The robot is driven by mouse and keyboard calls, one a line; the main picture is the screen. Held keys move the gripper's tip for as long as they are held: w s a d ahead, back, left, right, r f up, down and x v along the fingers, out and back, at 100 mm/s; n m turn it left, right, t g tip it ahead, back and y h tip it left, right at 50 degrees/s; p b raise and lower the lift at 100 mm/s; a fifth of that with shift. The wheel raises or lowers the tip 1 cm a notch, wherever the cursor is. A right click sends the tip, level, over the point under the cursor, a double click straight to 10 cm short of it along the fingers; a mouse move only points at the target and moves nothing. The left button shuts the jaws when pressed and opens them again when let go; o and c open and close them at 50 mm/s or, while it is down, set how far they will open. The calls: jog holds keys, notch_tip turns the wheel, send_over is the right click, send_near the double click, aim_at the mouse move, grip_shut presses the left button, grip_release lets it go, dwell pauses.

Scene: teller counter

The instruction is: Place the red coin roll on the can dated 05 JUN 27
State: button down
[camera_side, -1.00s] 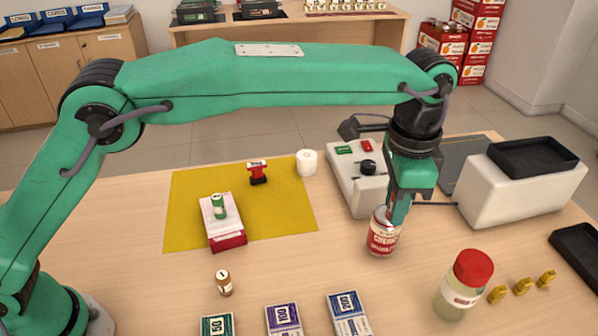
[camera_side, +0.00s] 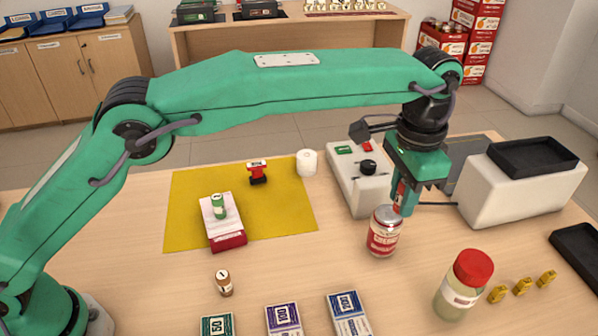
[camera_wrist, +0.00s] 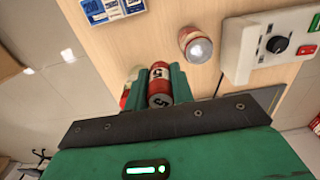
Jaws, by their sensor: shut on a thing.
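The red coin roll (camera_wrist: 158,88), marked 5, is held between the two fingers of my gripper (camera_wrist: 160,84) in the wrist view. In the side view a small part of the red roll (camera_side: 399,194) shows between the fingers. A red and white can with a silver top (camera_side: 383,232) stands upright on the counter. My gripper (camera_side: 404,204) is at its upper right in the side view. In the wrist view the can (camera_wrist: 196,44) shows apart from the roll. I cannot read a date on the can.
A jar with a red lid (camera_side: 463,285) stands to the right of the can. A control box (camera_side: 357,180) is behind it. Banknote bundles (camera_side: 284,319) lie at the front. A yellow mat (camera_side: 285,225) holds a green roll (camera_side: 218,205) on a box.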

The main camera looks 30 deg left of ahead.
send_over(387, 213)
notch_tip(387, 213, down, 5)
jog(key=shift+r, duration=0.1)
jog(key=shift+d+f, duration=0.1)
jog(key=shift+f, duration=1.95)
jog(key=shift+f, duration=0.1)
jog(key=c, duration=1.2)
grip_release()
